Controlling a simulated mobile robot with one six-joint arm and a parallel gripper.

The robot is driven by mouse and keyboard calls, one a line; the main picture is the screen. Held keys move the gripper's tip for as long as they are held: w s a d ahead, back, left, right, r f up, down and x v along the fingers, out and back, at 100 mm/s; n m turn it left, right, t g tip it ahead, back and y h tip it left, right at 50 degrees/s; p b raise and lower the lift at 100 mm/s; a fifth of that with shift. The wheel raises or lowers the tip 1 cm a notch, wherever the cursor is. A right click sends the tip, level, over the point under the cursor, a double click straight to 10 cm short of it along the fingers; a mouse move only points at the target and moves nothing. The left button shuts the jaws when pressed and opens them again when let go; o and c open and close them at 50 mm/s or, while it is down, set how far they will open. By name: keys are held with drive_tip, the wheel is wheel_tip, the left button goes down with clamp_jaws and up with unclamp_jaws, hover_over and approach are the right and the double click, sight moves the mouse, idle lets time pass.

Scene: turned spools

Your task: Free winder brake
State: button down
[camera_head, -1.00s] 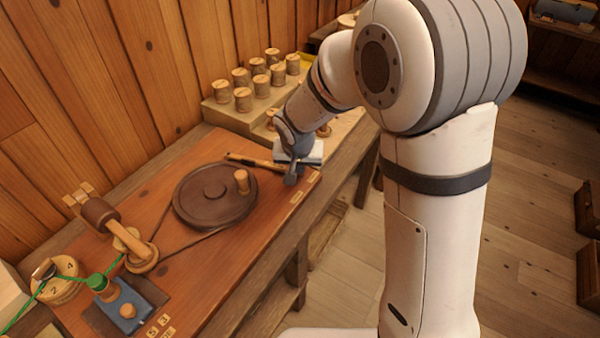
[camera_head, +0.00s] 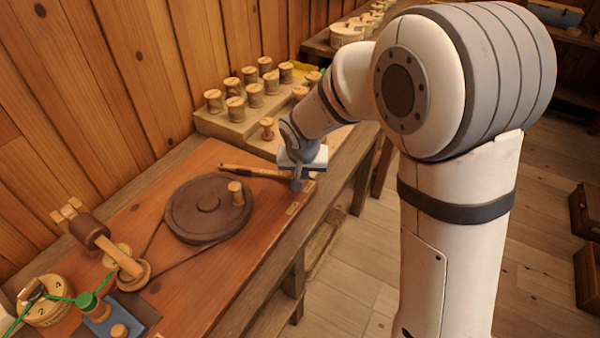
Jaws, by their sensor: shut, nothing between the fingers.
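The winder stands on a reddish-brown board. Its dark round wheel (camera_head: 190,222) has a wooden knob (camera_head: 236,192), and a belt runs from it to the wooden spindle (camera_head: 128,265) at left. A thin wooden lever (camera_head: 245,171), which looks like the brake, lies just behind the wheel with one end near its back rim and the other reaching right. My gripper (camera_head: 297,185) is shut and empty, pointing down by the lever's right end. Whether it touches the lever I cannot tell; the gripper body hides part of that end.
A stepped rack (camera_head: 230,130) of several wooden spools stands behind the gripper. The plank wall closes the left side; floor is open at right.

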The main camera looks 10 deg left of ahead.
drive_tip(key=shift+s+d+f+b, duration=0.15)
drive_tip(key=shift+s+d, duration=0.15)
drive_tip(key=shift+s, duration=0.3)
drive_tip(key=shift+s+d+r+b, duration=0.15)
drive_tip(key=shift+s+d, duration=0.1)
drive_tip(key=shift+s, duration=0.35)
drive_tip(key=d+v, duration=0.1)
drive_tip(key=v, duration=0.9)
drive_tip(key=shift+p, duration=0.45)
